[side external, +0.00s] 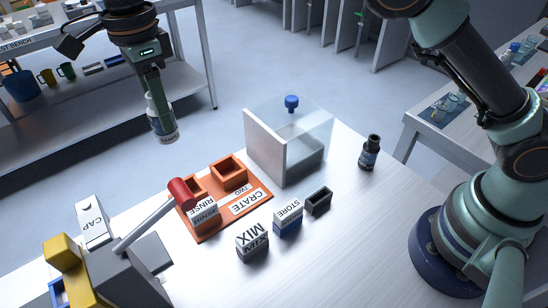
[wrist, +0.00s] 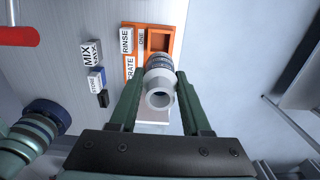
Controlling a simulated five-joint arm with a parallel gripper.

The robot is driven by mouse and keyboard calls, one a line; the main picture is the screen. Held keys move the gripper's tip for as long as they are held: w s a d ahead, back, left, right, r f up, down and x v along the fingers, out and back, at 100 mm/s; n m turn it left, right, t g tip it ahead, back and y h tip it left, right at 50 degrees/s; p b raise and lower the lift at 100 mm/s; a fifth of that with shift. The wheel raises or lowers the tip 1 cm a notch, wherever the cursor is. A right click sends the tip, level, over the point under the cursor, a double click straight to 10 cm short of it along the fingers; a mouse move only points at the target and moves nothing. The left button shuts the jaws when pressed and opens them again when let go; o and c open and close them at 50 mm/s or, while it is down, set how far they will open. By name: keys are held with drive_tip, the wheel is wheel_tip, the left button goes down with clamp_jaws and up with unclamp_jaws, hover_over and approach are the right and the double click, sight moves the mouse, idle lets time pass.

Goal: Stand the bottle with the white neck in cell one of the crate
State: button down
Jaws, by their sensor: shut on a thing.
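My gripper (side external: 155,90) is shut on the bottle with the white neck (side external: 162,122) and holds it in the air, roughly upright, in the side view. In the wrist view the bottle (wrist: 160,98) shows its pale open mouth and dark label between my fingers (wrist: 158,82). The orange crate (side external: 222,222) lies on the table, apart from the bottle. Its cell two (side external: 229,170) looks empty; cell one (side external: 196,183) is partly hidden by the red-ended lever. In the wrist view, an empty-looking cell (wrist: 159,40) stands beside the ONE label (wrist: 141,40); the bottle covers part of the crate.
A grey device with a red-ended lever (side external: 182,193) reaches over the crate's near left side. A RINSE block (side external: 205,213) stands at the crate. A clear-walled box (side external: 290,145) stands behind. STORE (side external: 288,217) and MIX (side external: 252,246) blocks and a dark bottle (side external: 370,153) stand right.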

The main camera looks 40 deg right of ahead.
wheel_tip(320, 180, down, 18)
drive_tip(key=shift+r, duration=0.15)
idle(0.3)
drive_tip(key=shift+f, duration=0.7)
drive_tip(key=shift+c, duration=1.8)
unclamp_jaws()
drive_tip(key=shift+s, duration=0.1)
wheel_tip(320, 180, up, 14)
drive_tip(key=shift+d+f, duration=0.1)
drive_tip(key=shift+f, duration=0.15)
drive_tip(key=s+d+r+n+t+y, duration=0.1)
drive_tip(key=d+r+n, duration=0.4)
drive_tip(key=d, duration=0.5)
drive_tip(key=s+d+r+n+t, duration=0.2)
drive_tip(key=d+r+n, duration=0.2)
drive_tip(key=d+r, duration=0.45)
drive_tip(key=s+d+f+n+t+h, duration=0.1)
drive_tip(key=s+d+f+n, duration=0.3)
drive_tip(key=s+d+n, duration=0.5)
drive_tip(key=s+d+t, duration=0.1)
drive_tip(key=s+d, duration=0.1)
drive_tip(key=d, duration=0.3)
drive_tip(key=shift+s+d+f+t, duration=0.3)
drive_tip(key=shift+s+d+f, duration=0.1)
